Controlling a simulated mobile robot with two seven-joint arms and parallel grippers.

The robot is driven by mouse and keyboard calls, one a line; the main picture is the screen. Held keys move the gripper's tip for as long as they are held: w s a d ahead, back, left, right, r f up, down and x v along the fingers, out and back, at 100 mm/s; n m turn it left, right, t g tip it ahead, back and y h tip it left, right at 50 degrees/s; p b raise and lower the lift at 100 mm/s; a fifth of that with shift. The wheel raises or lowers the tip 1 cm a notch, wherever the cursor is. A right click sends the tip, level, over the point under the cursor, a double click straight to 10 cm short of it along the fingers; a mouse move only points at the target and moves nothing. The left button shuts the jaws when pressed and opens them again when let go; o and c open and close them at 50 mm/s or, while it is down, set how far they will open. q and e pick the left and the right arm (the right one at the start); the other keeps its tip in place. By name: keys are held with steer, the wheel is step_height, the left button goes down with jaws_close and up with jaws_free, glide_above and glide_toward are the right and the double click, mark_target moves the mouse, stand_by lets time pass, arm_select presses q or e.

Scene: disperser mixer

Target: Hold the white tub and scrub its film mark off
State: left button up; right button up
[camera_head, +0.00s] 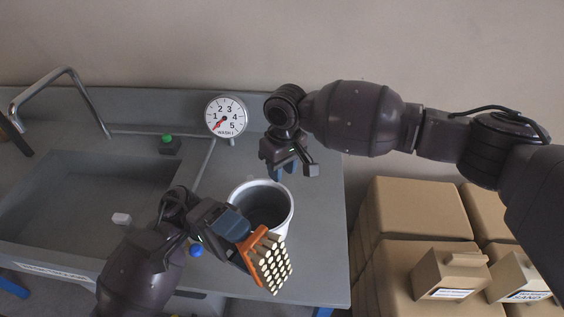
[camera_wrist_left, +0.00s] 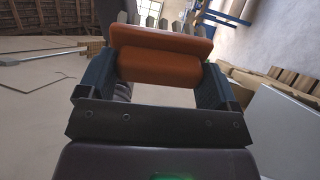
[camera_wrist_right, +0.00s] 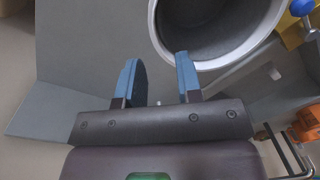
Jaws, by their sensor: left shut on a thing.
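The white tub (camera_head: 291,207) stands upright on the grey worktop, open and dark inside; the right wrist view shows its rim and inside (camera_wrist_right: 215,62). No film mark can be made out on the sides I see. My left gripper (camera_head: 240,234) is shut on an orange-backed brush (camera_wrist_left: 160,68) with pale bristles (camera_head: 271,266). It holds the brush in front of the tub, overlapping its lower front in the head view. My right gripper (camera_head: 288,172) is open and empty just behind the tub's back rim; one blue finger (camera_wrist_right: 187,76) overlaps the rim in its wrist view.
A sink basin (camera_head: 70,215) with a bent tap (camera_head: 62,82) lies to the left. A dial marked WASH (camera_head: 226,116) stands behind the tub. Cardboard boxes (camera_head: 415,210) stand right.

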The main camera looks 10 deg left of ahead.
mark_target(280, 202)
steer(key=f, duration=1)
steer(key=shift+s+a+f, duration=0.2)
steer(key=shift+s+a, duration=0.05)
steer(key=shift+a, duration=0.05)
jaws_close()
